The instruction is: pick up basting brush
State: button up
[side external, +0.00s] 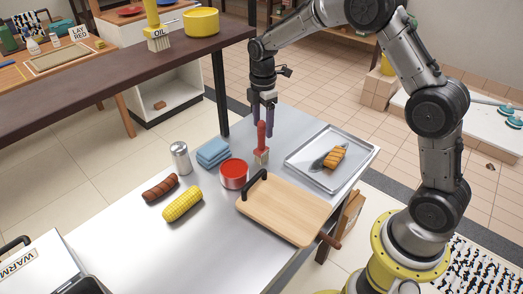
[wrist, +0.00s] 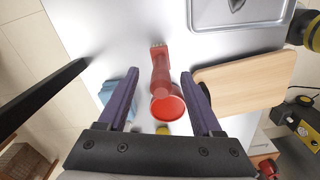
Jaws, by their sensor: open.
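The basting brush (side external: 262,141) has a red handle and a pale bristle block. In the side view it stands upright, bristles down, on the metal table near its far edge. In the wrist view the brush (wrist: 158,62) shows between the purple fingers, its bristles toward the top. My gripper (side external: 262,131) is open and points down at the top of the handle. In the wrist view my gripper (wrist: 160,76) has a gap on both sides of the handle. I cannot tell exactly how far the handle reaches between the fingers.
A red bowl (side external: 234,176) stands close to the brush. A blue cloth (side external: 213,152), a shaker (side external: 180,158), a corn cob (side external: 183,204) and a sausage (side external: 160,188) lie left. A cutting board (side external: 287,211) and a metal tray (side external: 308,150) are right.

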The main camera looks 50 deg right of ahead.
aim_at(262, 140)
jog(key=shift+a+f, duration=0.15)
jog(key=shift+f, duration=1.4)
jog(key=shift+a+f, duration=0.15)
jog(key=shift+f, duration=1.35)
grip_shut()
